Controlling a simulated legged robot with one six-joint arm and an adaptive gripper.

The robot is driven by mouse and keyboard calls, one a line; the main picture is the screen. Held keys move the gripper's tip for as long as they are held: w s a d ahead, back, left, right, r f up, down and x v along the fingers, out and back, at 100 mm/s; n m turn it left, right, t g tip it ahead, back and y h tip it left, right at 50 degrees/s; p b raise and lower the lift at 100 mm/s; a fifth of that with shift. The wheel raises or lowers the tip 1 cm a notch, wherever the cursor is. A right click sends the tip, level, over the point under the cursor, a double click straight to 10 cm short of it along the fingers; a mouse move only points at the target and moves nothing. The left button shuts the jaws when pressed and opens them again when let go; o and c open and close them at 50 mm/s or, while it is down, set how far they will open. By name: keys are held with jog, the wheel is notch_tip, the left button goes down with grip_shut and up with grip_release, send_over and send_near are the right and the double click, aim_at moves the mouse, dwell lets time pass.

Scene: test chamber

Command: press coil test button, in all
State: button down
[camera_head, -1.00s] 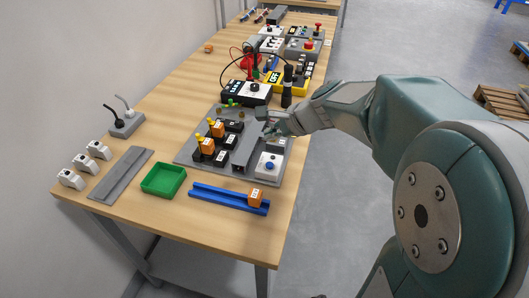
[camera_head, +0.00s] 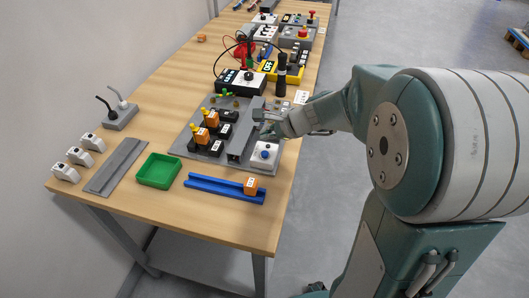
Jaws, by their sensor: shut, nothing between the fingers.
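The coil test button is most likely the blue button (camera_head: 264,155) on a small white box (camera_head: 259,163) at the right front corner of the grey panel (camera_head: 210,153). My gripper (camera_head: 268,132) is shut and empty. It shows just behind and above the white box, near the panel's right edge. The arm reaches in from the right. Whether the fingertips touch anything cannot be told. Orange relays (camera_head: 202,136) with yellow tops stand on black sockets at the left of the panel.
A grey raised duct (camera_head: 236,150) runs left of the white box. A blue rail (camera_head: 220,189) with an orange block (camera_head: 251,187) and a green tray (camera_head: 158,171) lie in front. A black upright cylinder (camera_head: 281,80) and meters stand behind.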

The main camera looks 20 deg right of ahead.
aim_at(267, 153)
jog(key=shift+f, duration=1.95)
jog(key=shift+s+f, duration=0.1)
jog(key=shift+f, duration=0.2)
jog(key=shift+f, duration=0.55)
dwell(0.5)
jog(key=shift+r, duration=1)
